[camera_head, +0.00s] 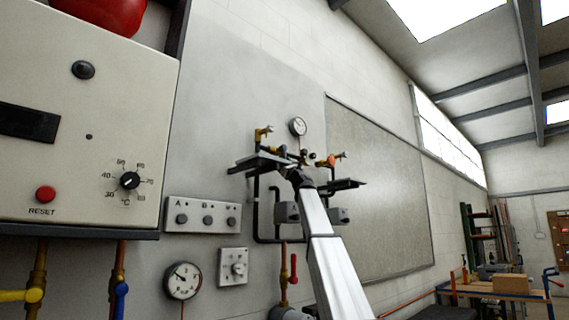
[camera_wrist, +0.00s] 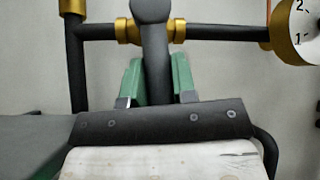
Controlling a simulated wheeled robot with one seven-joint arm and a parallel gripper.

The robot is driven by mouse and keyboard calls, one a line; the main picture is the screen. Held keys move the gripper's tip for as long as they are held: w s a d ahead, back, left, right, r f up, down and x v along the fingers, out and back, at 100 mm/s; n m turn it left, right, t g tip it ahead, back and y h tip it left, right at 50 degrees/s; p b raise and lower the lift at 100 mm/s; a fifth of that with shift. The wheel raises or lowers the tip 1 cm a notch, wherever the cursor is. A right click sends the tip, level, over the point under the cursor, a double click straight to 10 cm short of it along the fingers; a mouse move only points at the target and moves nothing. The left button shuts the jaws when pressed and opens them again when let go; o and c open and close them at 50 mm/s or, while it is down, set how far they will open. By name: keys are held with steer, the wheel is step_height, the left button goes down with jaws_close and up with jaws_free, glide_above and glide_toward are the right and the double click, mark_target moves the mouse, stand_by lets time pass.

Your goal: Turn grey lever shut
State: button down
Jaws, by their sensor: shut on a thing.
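The grey lever (camera_wrist: 154,55) stands upright in the wrist view, with its rounded top near the upper edge. It crosses in front of a horizontal black pipe (camera_wrist: 95,32) with brass fittings (camera_wrist: 128,31), roughly at right angles to it in the picture. My gripper (camera_wrist: 158,75) has its green fingers on either side of the lever, shut on its shaft. The lever's lower end is hidden behind my gripper's dark body. In the head view my gripper (camera_head: 303,172) is at the wall pipework, and I cannot make out the lever there.
A dial gauge (camera_wrist: 297,30) is close on the right in the wrist view; a gauge (camera_head: 298,126) tops the pipework in the head view. A control box (camera_head: 110,130), switch panel (camera_head: 202,215) and lower gauge (camera_head: 183,280) are on the left. A workbench (camera_head: 490,291) stands far right.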

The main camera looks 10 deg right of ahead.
steer(key=c, duration=0.9)
jaws_free()
steer(key=v, duration=1.1)
